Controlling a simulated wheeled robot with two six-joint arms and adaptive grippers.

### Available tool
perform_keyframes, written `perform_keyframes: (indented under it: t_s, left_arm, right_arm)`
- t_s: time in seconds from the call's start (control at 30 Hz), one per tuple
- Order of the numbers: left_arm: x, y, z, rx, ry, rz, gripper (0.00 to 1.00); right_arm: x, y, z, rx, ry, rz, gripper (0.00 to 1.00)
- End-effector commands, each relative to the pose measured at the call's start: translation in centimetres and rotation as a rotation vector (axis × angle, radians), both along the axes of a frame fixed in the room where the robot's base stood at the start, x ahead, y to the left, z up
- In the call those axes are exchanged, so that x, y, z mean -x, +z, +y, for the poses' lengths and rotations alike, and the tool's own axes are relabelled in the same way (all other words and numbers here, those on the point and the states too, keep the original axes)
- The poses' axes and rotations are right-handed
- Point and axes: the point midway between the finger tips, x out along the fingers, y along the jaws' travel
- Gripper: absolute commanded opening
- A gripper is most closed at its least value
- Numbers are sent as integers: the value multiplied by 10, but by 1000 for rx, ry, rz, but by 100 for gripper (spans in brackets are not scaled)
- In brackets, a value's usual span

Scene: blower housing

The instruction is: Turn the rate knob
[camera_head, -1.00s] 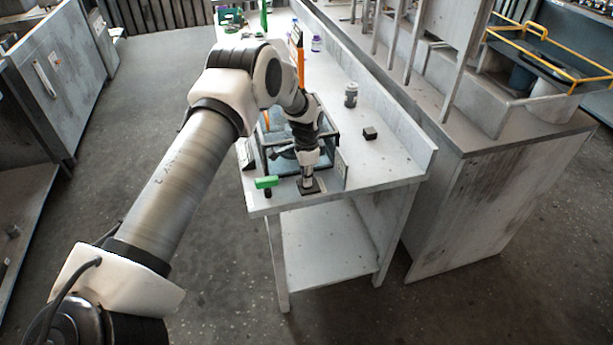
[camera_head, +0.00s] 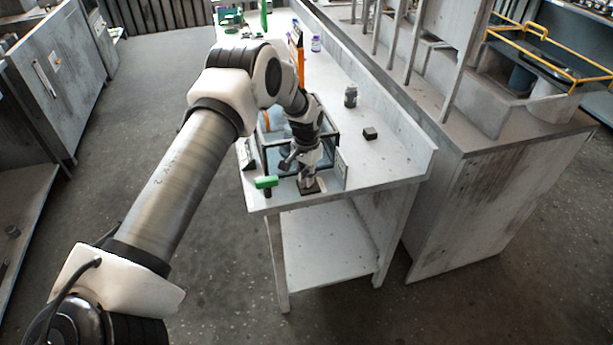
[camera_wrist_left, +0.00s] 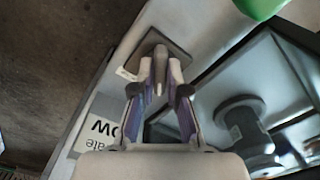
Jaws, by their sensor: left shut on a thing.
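The rate knob (camera_wrist_left: 159,68) is a small grey upright piece on a dark square plate (camera_wrist_left: 178,58) in the left wrist view. My left gripper (camera_wrist_left: 160,80) is shut on it, with one finger on each side. In the head view my left gripper (camera_head: 308,180) points down at the dark plate (camera_head: 318,187) near the table's front edge and hides most of the knob. A white label (camera_wrist_left: 100,127) with partly hidden dark lettering lies beside the plate. My right gripper is not in view.
A clear-walled housing (camera_head: 327,150) stands close behind my gripper, with a grey round part (camera_wrist_left: 240,115) inside. A green-headed tool (camera_head: 266,182) lies left of the gripper at the table edge.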

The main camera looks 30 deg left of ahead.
Motion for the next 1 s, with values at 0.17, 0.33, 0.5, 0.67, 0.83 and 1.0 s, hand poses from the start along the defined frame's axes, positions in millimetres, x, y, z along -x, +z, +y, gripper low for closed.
perform_keyframes:
  t_s: [0.17, 0.33, 0.5, 0.67, 0.83, 1.0]
  left_arm:
    - [0, -1, 0, 0, 99, 1, 0]
    - [0, -1, 0, 0, 157, 1, 0]
    - [0, -1, 0, 0, 182, 1, 0]
    - [0, -1, 0, 0, 187, 1, 0]
    - [0, -1, 0, 0, 186, 1, 0]
    - [0, -1, 0, 0, 186, 1, 39]
  right_arm:
    - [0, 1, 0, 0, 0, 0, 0]
    - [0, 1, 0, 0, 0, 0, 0]
    - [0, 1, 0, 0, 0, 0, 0]
    - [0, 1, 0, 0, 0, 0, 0]
    - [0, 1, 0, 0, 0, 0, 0]
    - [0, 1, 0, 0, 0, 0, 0]
